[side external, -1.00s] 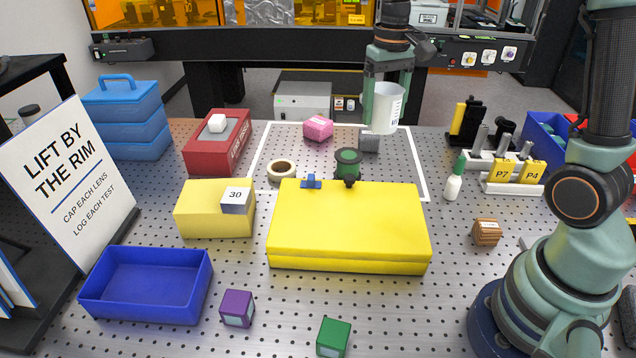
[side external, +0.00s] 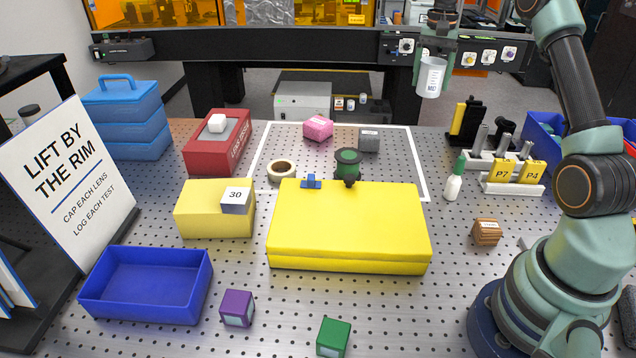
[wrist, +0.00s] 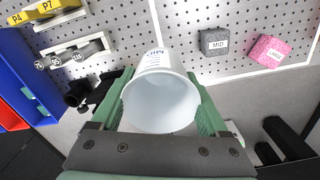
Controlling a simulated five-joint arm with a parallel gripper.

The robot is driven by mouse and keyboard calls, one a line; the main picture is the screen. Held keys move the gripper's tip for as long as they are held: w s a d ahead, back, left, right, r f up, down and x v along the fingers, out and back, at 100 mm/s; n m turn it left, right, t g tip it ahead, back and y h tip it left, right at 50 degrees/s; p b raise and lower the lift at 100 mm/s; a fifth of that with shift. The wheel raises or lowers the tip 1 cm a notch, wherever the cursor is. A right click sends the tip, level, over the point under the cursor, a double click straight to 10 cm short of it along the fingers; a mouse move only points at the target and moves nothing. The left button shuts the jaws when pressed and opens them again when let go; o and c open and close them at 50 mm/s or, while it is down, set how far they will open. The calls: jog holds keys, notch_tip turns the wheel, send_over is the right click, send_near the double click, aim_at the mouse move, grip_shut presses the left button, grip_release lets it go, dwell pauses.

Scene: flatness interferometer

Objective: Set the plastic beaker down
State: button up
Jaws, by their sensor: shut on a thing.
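The plastic beaker (side external: 431,77) is white and translucent, with a printed label. It hangs in the air beyond the back edge of the perforated table in the side external view. My gripper (side external: 434,62) is shut on it. In the wrist view the beaker (wrist: 160,100) sits between the two green fingers of my gripper (wrist: 155,105), its round open mouth toward the camera. Nothing shows inside it.
A white outline on the perforated table (side external: 400,165) holds a grey block (side external: 369,140), a pink block (side external: 318,129), a tape roll (side external: 281,171) and a green spool (side external: 347,163). A yellow case (side external: 348,228) lies in front. A holder with yellow tags (side external: 512,180) stands right.

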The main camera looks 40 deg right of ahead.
notch_tip(320, 180, down, 18)
jog(key=shift+f, duration=0.15)
dwell(0.3)
jog(key=o, duration=1)
jog(key=shift+f, duration=0.2)
jog(key=o, duration=0.3)
jog(key=shift+r, duration=0.15)
